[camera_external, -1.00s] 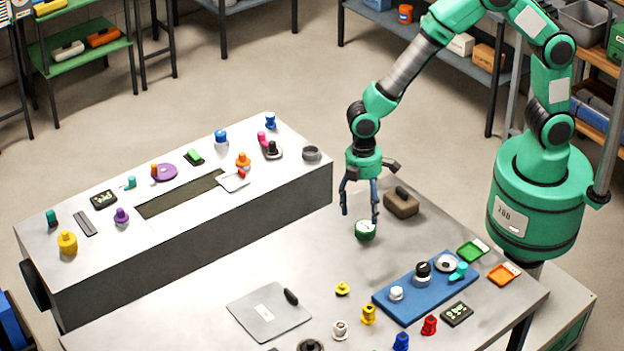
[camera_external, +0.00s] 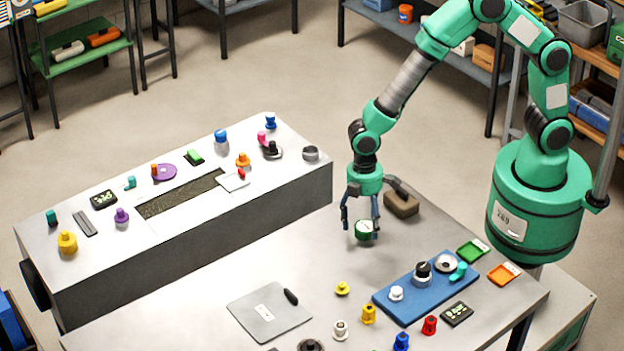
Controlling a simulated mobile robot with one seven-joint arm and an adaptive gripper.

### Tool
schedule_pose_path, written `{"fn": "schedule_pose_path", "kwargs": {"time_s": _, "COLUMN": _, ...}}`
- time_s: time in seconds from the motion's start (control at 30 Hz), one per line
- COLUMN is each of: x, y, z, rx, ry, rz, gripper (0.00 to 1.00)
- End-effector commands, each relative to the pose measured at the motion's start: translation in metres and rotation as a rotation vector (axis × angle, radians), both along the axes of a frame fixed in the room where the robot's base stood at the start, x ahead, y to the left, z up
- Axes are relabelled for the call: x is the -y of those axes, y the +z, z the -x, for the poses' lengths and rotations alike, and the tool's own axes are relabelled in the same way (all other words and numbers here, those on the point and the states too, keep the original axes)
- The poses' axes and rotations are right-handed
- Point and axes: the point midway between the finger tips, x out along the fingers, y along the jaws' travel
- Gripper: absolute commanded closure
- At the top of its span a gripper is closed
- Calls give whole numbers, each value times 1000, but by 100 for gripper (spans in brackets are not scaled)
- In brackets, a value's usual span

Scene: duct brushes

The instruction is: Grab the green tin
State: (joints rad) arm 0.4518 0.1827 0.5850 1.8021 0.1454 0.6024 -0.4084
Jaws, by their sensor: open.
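The green tin (camera_external: 364,230) is a small round tin with a pale top, on the grey workbench near its far edge. My gripper (camera_external: 361,226) points down over it with its fingers apart. One finger is left of the tin and the other is at its right side. I cannot tell whether either finger touches the tin.
A brown block with a dark handle (camera_external: 401,204) stands close to the right of my gripper. A blue mat (camera_external: 412,312) with several fittings lies nearer the front. A grey plate (camera_external: 268,318) lies at the front left. The bench between is mostly clear.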

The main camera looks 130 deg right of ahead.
Motion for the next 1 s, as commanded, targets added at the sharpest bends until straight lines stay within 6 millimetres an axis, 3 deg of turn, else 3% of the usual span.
{"fn": "schedule_pose_path", "kwargs": {"time_s": 0.13, "x": -1, "y": -10, "z": -1, "rx": 1, "ry": 0, "rz": 0, "gripper": 27}}
{"fn": "schedule_pose_path", "kwargs": {"time_s": 0.67, "x": -1, "y": -9, "z": -1, "rx": 1, "ry": 0, "rz": 1, "gripper": 27}}
{"fn": "schedule_pose_path", "kwargs": {"time_s": 0.73, "x": -1, "y": -9, "z": -1, "rx": 1, "ry": 0, "rz": 1, "gripper": 35}}
{"fn": "schedule_pose_path", "kwargs": {"time_s": 0.93, "x": -1, "y": -9, "z": -1, "rx": 1, "ry": 0, "rz": 1, "gripper": 75}}
{"fn": "schedule_pose_path", "kwargs": {"time_s": 1.0, "x": -1, "y": -9, "z": -1, "rx": 1, "ry": 0, "rz": 1, "gripper": 77}}
